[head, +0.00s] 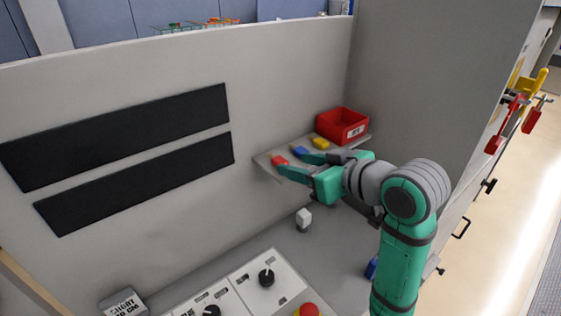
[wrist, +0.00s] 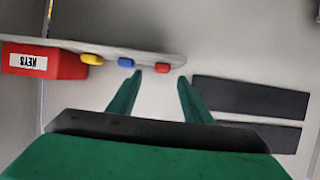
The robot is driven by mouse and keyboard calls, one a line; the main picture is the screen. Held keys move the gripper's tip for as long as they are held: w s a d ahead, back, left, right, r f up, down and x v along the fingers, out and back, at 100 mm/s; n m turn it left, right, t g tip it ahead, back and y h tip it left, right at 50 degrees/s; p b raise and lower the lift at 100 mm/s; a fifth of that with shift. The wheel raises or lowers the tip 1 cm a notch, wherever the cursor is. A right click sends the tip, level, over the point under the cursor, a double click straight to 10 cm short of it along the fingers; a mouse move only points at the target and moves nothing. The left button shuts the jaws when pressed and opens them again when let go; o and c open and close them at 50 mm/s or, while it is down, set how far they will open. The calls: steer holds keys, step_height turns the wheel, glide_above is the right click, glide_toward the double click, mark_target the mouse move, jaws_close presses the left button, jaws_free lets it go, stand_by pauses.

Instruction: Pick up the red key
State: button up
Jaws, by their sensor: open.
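The red key (head: 279,160) lies at the left end of a small grey shelf (head: 262,163) on the back wall. In the wrist view the red key (wrist: 161,66) shows just beyond and between my two fingertips. My gripper (head: 293,164) is open and empty, with its fingers reaching toward the red key. In the wrist view my gripper (wrist: 160,76) has its fingers spread apart. A blue key (head: 300,150) lies beside the red one, close to one finger. A yellow key (head: 321,143) lies farther right on the shelf.
A red bin (head: 343,125) stands at the shelf's right end; its label reads KEYS in the wrist view (wrist: 45,62). Two dark panels (head: 130,125) are on the wall to the left. A control panel with knobs (head: 266,279) sits below.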

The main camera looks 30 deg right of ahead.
mark_target(282, 161)
steer(key=x, duration=0.4)
steer(key=shift+w+a+f, duration=0.1)
steer(key=shift+w+a, duration=0.05)
steer(key=shift+a, duration=0.1)
steer(key=shift+d, duration=0.1)
steer(key=c, duration=1.1)
